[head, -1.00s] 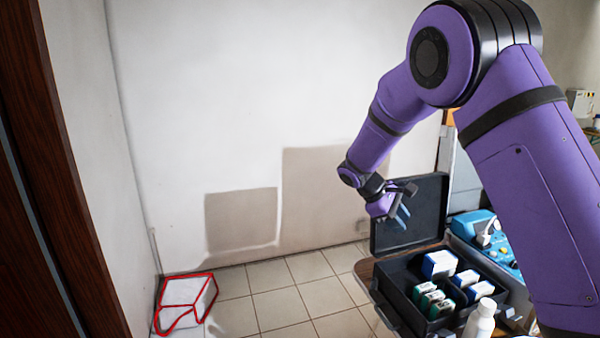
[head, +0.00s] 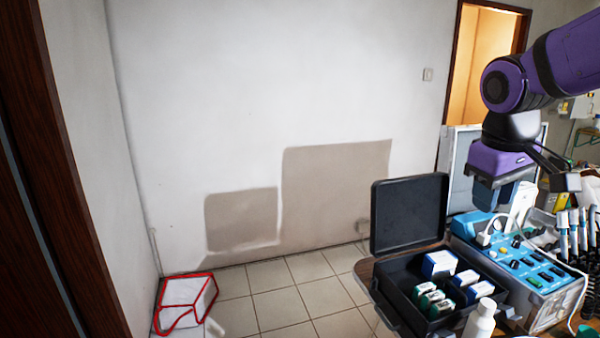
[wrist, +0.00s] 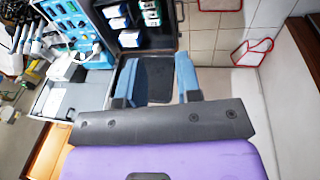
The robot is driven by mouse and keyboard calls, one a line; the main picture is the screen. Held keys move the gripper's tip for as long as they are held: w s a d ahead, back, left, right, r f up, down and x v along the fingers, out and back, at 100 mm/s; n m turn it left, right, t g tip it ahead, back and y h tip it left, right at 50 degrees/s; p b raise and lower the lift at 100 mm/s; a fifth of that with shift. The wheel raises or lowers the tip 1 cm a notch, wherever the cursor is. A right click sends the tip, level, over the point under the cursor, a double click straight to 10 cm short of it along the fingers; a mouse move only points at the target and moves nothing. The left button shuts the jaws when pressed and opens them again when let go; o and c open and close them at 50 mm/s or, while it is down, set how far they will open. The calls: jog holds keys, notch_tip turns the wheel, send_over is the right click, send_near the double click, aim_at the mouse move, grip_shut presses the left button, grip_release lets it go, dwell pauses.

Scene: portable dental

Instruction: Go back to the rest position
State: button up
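My gripper (head: 503,195) hangs at the right of the head view, above the dental unit and to the right of the open case lid. The wrist view shows its two blue fingers apart with nothing between them, so my gripper (wrist: 157,78) is open and empty. My purple arm comes in from the upper right.
An open black case (head: 408,217) holds several small boxes (head: 440,264) on the table. A white bottle (head: 480,318) stands in front of it. The blue dental unit (head: 538,272) is beside it.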

jog(key=s+m+t+y, duration=0.1)
jog(key=s+m+t, duration=0.2)
jog(key=s, duration=1.1)
jog(key=shift+s+a+r+y, duration=0.2)
jog(key=shift+a+r+y, duration=0.1)
jog(key=shift+a, duration=0.15)
